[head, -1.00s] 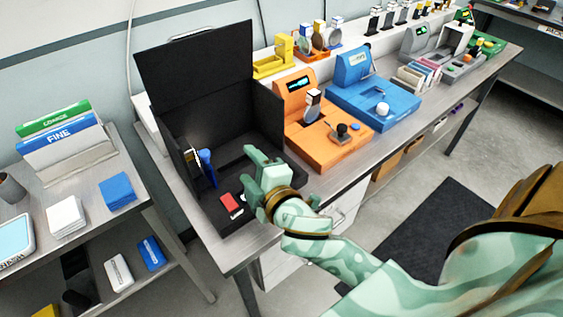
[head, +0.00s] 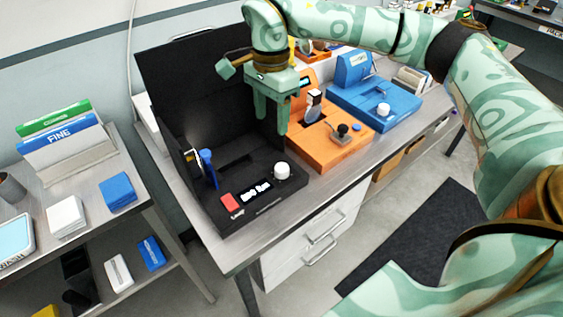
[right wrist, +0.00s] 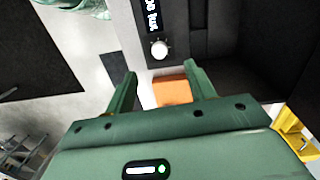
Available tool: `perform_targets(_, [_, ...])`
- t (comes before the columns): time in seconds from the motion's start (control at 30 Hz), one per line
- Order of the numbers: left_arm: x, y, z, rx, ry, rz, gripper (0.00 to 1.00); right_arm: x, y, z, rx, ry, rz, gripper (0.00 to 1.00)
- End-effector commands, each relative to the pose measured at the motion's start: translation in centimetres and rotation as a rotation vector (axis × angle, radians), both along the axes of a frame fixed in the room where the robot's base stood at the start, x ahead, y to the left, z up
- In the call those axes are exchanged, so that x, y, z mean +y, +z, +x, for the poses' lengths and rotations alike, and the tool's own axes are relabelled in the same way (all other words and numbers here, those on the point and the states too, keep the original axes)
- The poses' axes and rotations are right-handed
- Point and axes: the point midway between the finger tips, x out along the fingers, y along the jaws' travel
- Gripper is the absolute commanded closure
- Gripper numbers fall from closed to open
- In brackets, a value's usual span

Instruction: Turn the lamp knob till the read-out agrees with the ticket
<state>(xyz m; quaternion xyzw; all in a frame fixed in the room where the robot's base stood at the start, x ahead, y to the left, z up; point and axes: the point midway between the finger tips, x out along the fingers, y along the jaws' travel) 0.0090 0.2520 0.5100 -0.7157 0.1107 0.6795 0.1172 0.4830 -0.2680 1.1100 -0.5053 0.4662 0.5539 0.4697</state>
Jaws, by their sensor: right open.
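The white lamp knob (head: 282,171) stands at the right end of the front panel of an open black box (head: 228,212). Beside it is the dark read-out (head: 256,191) with white characters too small to read surely. In the right wrist view the knob (right wrist: 158,48) lies beyond the fingertips, with part of the read-out (right wrist: 152,14) above it. My right gripper (head: 272,122) is open and empty, pointing down, above the box's right side and apart from the knob. I cannot pick out the ticket. My left gripper is not in view.
A red button (head: 229,202) and a blue holder (head: 208,166) are on the black box. An orange machine (head: 335,150) and a blue machine (head: 375,110) stand to its right. A side table with a FINE file (head: 60,140) stands left.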

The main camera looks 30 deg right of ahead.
Motion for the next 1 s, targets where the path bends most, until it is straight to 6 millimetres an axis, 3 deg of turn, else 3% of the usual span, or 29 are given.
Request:
perform_targets(0.07, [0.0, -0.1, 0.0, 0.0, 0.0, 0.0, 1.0, -1.5, 0.7, 0.0, 0.007, -0.027, -0.043, 0.45])
perform_targets(0.17, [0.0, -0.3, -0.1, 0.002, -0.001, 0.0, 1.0, -2.1, 0.2, -0.1, 0.015, -0.037, -0.061, 0.45])
perform_targets(0.27, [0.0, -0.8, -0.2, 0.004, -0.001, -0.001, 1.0, -2.0, -1.5, -0.2, 0.016, -0.035, -0.06, 0.45])
perform_targets(0.7, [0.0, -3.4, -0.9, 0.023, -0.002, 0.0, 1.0, -2.0, -12.2, -0.9, 0.018, -0.035, -0.056, 0.45])
perform_targets(1.0, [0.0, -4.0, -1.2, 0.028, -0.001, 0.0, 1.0, -1.9, -15.2, -1.1, 0.013, -0.035, -0.056, 0.45])
